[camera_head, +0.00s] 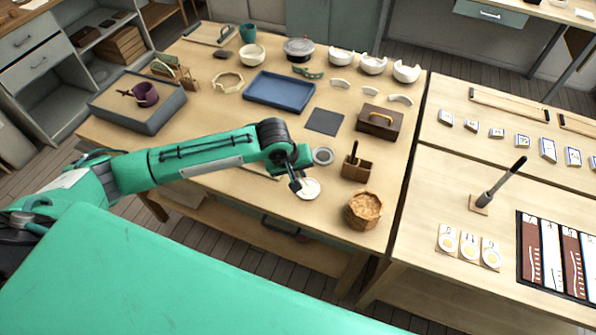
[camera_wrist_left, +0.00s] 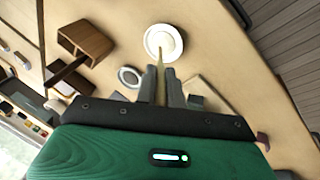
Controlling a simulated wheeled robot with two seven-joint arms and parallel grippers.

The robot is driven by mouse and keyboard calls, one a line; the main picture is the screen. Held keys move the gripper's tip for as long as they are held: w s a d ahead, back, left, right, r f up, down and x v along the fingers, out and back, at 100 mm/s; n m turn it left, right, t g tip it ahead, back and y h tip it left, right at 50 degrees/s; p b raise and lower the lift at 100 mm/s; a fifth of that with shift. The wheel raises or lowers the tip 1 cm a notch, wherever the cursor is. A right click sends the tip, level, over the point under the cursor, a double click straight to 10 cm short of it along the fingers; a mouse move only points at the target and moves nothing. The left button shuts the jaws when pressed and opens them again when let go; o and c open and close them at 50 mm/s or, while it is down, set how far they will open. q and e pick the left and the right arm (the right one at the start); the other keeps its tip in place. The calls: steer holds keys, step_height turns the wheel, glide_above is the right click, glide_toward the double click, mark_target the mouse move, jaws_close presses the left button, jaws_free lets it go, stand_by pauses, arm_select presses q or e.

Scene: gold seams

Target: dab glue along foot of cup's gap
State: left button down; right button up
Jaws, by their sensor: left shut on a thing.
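My left gripper (camera_head: 298,184) is low over the front of the wooden table. In the left wrist view its fingers (camera_wrist_left: 161,88) are shut on a thin, pale yellowish stick (camera_wrist_left: 160,62). The stick's far end is over or in a white round dish (camera_head: 311,190), which also shows in the left wrist view (camera_wrist_left: 156,50). I cannot tell whether the tip touches the dish's contents. A purple cup (camera_head: 147,94) sits in a grey-walled tray (camera_head: 150,122) at the table's left. Its gap is too small to make out. My right gripper is not in view.
Beside the dish are a grey ring (camera_head: 323,156), a wooden holder (camera_head: 356,170) and a basket (camera_head: 363,210). A blue tray (camera_head: 280,91), a dark mat (camera_head: 324,121) and a wooden box (camera_head: 380,122) lie farther back. Bowls and broken pieces line the back.

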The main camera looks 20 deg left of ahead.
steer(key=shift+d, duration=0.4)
arm_select(q)
steer(key=shift+f, duration=0.55)
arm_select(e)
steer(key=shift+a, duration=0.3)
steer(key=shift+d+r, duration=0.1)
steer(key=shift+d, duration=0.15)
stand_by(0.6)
arm_select(q)
steer(key=shift+p, duration=0.35)
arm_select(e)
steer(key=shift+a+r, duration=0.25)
arm_select(q)
steer(key=shift+s+f, duration=0.1)
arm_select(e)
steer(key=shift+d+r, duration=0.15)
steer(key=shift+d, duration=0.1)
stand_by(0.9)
